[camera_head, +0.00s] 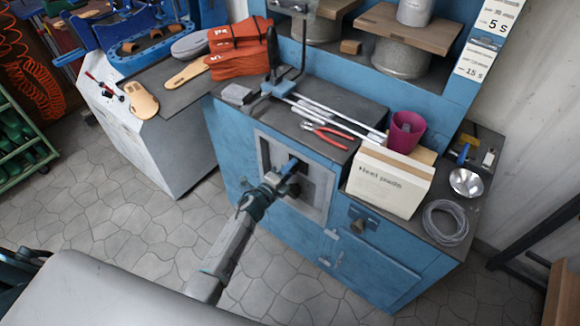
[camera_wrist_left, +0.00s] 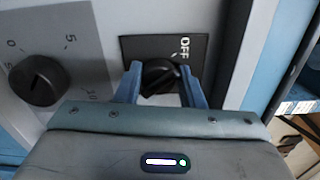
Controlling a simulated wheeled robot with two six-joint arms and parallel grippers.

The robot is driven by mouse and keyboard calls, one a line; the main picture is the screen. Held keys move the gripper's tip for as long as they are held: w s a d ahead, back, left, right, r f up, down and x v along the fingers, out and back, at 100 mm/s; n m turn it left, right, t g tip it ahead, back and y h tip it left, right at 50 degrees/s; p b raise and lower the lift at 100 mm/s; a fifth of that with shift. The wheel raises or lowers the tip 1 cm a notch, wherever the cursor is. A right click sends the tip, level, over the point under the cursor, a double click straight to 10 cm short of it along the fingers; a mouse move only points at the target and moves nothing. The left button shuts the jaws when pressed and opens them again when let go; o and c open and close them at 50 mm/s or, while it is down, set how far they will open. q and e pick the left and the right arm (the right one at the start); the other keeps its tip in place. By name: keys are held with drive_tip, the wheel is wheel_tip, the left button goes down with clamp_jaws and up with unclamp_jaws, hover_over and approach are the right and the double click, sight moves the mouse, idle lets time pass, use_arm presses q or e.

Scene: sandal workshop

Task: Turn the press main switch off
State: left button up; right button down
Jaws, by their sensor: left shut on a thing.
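The press main switch is a black rotary knob (camera_wrist_left: 160,75) on a black plate with a white OFF label above and right of it. My left gripper (camera_wrist_left: 161,88) has its two blue fingers on either side of the knob, shut on it. In the head view my left gripper (camera_head: 287,171) is at the grey control panel (camera_head: 318,205) on the front of the blue press cabinet (camera_head: 235,140). The gripper hides most of the switch there. The knob's exact pointing direction is hard to tell. My right gripper is not in view.
A second black knob (camera_wrist_left: 36,80) with a number scale sits left of the switch. Above the panel, the cabinet top holds red pliers (camera_head: 327,131), a cardboard box (camera_head: 390,180), a magenta cup (camera_head: 406,131) and a wire coil (camera_head: 446,222). The tiled floor in front is clear.

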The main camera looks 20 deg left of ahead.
use_arm(q)
drive_tip(key=shift+f+n, duration=0.1)
drive_tip(key=shift+n, duration=0.4)
drive_tip(key=shift+s, duration=0.1)
drive_tip(key=o, duration=0.9)
